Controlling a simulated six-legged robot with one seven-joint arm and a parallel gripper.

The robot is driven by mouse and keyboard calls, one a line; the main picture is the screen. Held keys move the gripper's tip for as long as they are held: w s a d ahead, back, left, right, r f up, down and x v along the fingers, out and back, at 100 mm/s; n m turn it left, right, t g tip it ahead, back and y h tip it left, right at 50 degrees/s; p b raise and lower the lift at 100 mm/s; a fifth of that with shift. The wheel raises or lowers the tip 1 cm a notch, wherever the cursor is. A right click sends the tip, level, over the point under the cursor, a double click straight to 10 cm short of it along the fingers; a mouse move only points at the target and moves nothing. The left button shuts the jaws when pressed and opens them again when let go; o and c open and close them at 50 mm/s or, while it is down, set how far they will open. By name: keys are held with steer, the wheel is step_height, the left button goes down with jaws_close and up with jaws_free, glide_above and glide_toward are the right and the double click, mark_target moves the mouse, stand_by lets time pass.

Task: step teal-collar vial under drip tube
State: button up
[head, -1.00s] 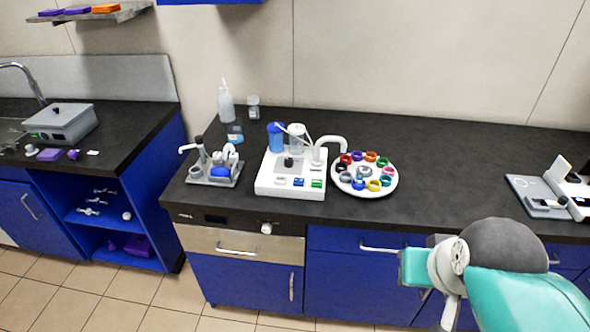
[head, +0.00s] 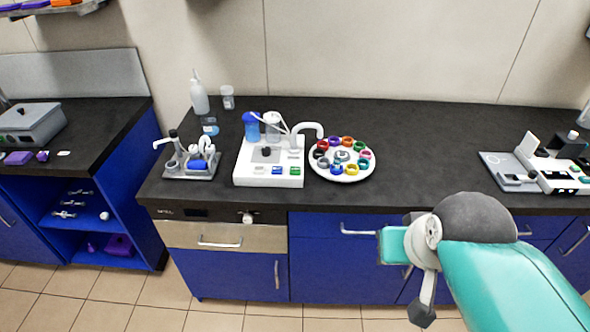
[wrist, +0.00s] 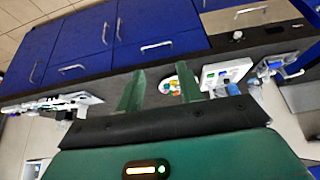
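A round white carousel (head: 371,164) on the bench holds a ring of vials with coloured collars. The collars are too small for me to tell surely which is teal. A white curved tube (head: 310,126), seemingly the drip tube, arches from the white bioreactor unit (head: 268,181) toward the carousel's left rim. I cannot tell which vial is under its end. My gripper (wrist: 162,70) shows two green fingers apart with nothing between them in the wrist view. It is away from the carousel, which appears beyond the fingers there (wrist: 166,82).
A small apparatus on a grey tray (head: 193,168) stands left of the unit, with a squeeze bottle (head: 199,96) behind. White instruments (head: 545,165) stand at the right. The bench (head: 430,150) between carousel and instruments is clear. Drawers (head: 340,262) front the bench.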

jaws_close()
stand_by(1.6)
